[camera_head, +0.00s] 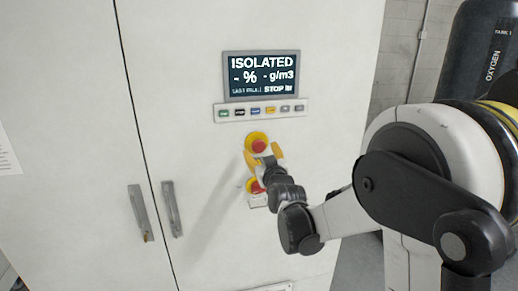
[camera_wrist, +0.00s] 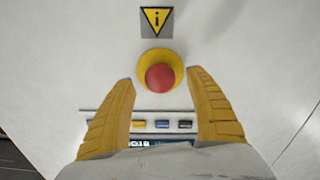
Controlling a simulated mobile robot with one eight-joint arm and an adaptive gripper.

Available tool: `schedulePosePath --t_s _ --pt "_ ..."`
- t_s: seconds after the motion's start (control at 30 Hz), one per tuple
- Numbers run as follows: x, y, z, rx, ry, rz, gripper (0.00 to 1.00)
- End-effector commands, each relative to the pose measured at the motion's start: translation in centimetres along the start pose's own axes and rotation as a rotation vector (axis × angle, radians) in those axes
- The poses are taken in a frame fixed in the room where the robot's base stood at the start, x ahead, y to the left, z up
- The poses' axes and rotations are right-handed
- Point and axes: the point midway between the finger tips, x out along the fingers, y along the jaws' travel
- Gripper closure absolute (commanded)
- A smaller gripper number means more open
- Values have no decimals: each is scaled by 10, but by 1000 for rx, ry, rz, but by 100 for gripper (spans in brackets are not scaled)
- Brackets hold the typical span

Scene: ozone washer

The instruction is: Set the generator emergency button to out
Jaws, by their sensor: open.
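I cannot read which one is the generator emergency button. The upper red button (camera_head: 258,146) is in clear view just beyond my gripper (camera_head: 264,156). In the wrist view a red button (camera_wrist: 160,77) appears between and beyond the fingertips of my gripper (camera_wrist: 160,80). The yellow fingers are spread to either side, empty. I cannot tell whether the button is pressed in or out.
A display (camera_head: 262,76) reads ISOLATED, with a row of small coloured buttons (camera_head: 261,111) under it. A yellow warning sign (camera_wrist: 156,21) is near the button. Two door handles (camera_head: 172,208) are at the left. A dark oxygen cylinder (camera_head: 487,55) stands at the right.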

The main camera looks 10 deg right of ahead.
Motion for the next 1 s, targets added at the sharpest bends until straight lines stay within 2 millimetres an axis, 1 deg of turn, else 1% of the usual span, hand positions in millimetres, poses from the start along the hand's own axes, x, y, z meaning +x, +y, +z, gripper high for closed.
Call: schedulePosePath --t_s 0.03,0.1,0.2,0.5,0.53,0.57,0.6,0.67,0.7,0.73,0.9,1.0 --pt "8 0 0 0 0 0 36" --pt "16 0 0 -1 0 0 36" --pt "23 0 0 -1 0 0 36" --pt "25 0 0 -1 -1 0 36" --pt "25 0 0 -1 -1 0 41" --pt "25 0 0 0 -1 0 50" --pt "25 0 0 0 -1 0 62" --pt "25 0 0 0 -1 0 81" --pt "25 0 0 0 -1 0 93" --pt "25 0 0 0 -1 0 100" --pt "24 0 0 0 -1 0 100" --pt "17 0 1 1 0 0 100"
